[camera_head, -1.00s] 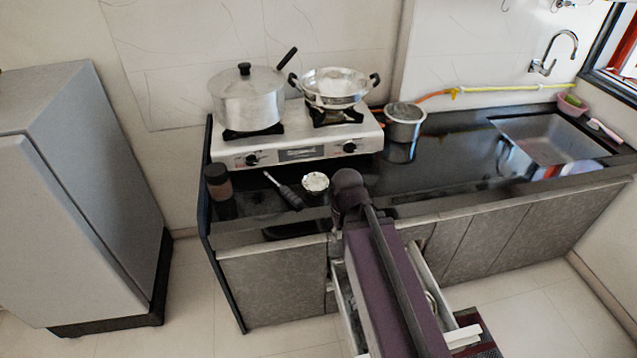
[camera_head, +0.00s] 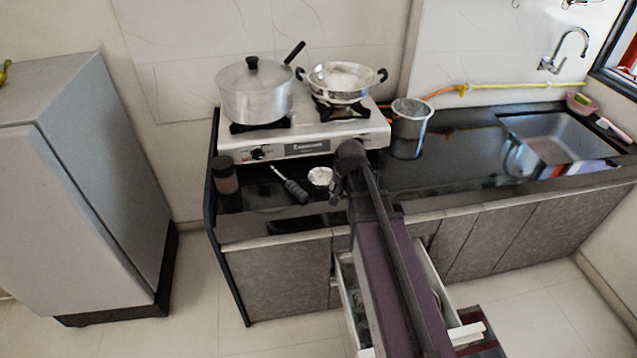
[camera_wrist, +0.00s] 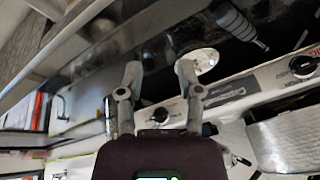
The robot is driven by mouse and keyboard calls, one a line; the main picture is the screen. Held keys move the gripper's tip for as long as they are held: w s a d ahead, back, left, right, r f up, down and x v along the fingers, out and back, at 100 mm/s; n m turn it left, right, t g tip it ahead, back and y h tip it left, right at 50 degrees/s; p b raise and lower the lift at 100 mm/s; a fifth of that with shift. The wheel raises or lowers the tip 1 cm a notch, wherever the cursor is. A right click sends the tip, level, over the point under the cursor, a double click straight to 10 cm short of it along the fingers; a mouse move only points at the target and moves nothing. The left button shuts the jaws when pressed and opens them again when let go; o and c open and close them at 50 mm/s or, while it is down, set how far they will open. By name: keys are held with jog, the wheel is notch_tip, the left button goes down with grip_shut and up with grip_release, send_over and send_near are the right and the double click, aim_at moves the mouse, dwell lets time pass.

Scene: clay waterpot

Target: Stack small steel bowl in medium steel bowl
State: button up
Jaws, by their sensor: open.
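A small steel bowl (camera_head: 320,176) sits on the dark counter in front of the stove. In the wrist view, a pale round bowl (camera_wrist: 203,60), likely the same one, lies beside the right finger. My gripper (camera_wrist: 158,72) is open, its two fingers apart with nothing held between them. In the head view my gripper (camera_head: 337,190) is just right of the small bowl and is partly hidden by my arm. I cannot pick out the medium steel bowl with certainty. A cylindrical steel vessel (camera_head: 410,118) stands right of the stove.
The stove (camera_head: 310,146) holds a lidded pot (camera_head: 254,95) and a two-handled steel pan (camera_head: 343,85). A dark-handled utensil (camera_head: 296,190) and a dark-topped jar (camera_head: 224,178) lie left of the bowl. A drawer (camera_head: 436,288) is open below. The counter before the sink (camera_head: 560,140) is clear.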

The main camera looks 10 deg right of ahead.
jog(key=w+d+r+m+t, duration=0.1)
jog(key=w+m+t, duration=0.1)
jog(key=w, duration=0.5)
jog(key=shift+d+m, duration=0.15)
jog(key=shift+m, duration=0.25)
jog(key=shift+w, duration=0.1)
jog(key=b, duration=0.7)
send_near(321, 181)
jog(key=s+d, duration=0.2)
jog(key=d, duration=0.1)
jog(key=shift+s+f, duration=0.2)
jog(key=shift+s, duration=0.1)
jog(key=shift+w+a+f, duration=0.1)
jog(key=shift+w+f, duration=0.2)
jog(key=shift+f, duration=0.1)
jog(key=shift+f+b, duration=0.1)
jog(key=shift+b, duration=0.25)
jog(key=shift+w+b+x, duration=0.25)
jog(key=shift+b+x, duration=1.85)
jog(key=shift+x, duration=0.45)
jog(key=shift+s, duration=0.1)
grip_shut()
